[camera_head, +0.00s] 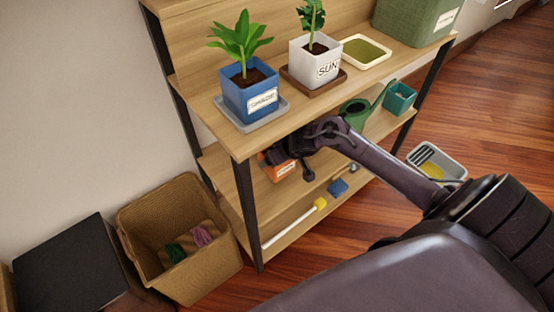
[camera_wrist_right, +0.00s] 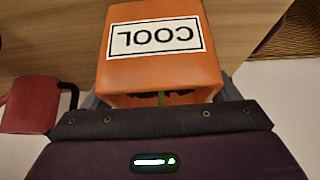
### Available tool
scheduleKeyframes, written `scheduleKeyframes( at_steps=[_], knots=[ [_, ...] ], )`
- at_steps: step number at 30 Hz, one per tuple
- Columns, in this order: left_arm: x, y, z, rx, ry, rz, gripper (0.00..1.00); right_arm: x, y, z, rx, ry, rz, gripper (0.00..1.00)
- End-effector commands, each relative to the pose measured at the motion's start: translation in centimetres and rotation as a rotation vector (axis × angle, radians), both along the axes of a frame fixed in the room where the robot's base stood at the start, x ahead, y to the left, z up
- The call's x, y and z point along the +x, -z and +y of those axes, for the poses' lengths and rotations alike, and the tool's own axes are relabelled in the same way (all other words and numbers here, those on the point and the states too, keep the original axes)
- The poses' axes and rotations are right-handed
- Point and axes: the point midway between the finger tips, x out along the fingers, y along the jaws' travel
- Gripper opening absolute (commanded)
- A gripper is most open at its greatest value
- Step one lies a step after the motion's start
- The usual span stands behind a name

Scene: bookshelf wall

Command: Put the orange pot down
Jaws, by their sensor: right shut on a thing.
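The orange pot (camera_head: 280,170) is under the top board of the shelf unit, at the left end of the middle shelf (camera_head: 218,168). It is partly hidden by my right gripper (camera_head: 292,156). In the right wrist view the pot (camera_wrist_right: 160,72) fills the upper middle, with a white COOL label that reads upside down. A bit of green shows at its rim. My right gripper is shut on the pot, with a grey finger at each side. I cannot tell whether the pot touches the shelf. My left gripper is not in view.
The top board holds a blue pot (camera_head: 250,97), a white SUN pot (camera_head: 315,65) and a shallow tray (camera_head: 365,50). A green watering can (camera_head: 357,112) and teal pot (camera_head: 399,97) stand right of my arm. A red container (camera_wrist_right: 30,105) is beside the pot. A basket (camera_head: 205,270) stands below left.

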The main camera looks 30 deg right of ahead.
Motion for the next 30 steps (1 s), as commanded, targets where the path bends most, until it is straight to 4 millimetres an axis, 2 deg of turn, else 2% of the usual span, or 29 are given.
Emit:
scheduleKeyframes(
  at_steps=[4, 8, 12, 23, 24, 27, 30],
  knots=[
    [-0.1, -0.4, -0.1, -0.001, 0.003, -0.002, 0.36, 0.4, 0.3, 0.0, -0.001, 0.001, -0.002, 0.42],
    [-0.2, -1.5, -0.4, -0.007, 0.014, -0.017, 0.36, 0.3, 1.9, 0.0, -0.001, 0.001, 0.000, 0.42],
    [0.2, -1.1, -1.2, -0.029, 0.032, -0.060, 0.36, 0.4, 3.5, 0.0, -0.001, 0.001, -0.002, 0.42],
    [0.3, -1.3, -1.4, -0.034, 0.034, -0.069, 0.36, 0.4, 3.7, 0.0, 0.000, 0.000, -0.002, 0.42],
    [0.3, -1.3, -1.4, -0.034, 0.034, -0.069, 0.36, 0.3, 3.7, 0.0, -0.001, 0.000, 0.001, 0.87],
    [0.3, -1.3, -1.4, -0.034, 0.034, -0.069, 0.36, 0.3, 3.7, 0.0, -0.001, -0.001, 0.001, 1.00],
    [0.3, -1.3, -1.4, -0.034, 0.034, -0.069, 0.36, 0.3, 3.7, 0.0, -0.001, -0.001, 0.001, 1.00]
  ],
)
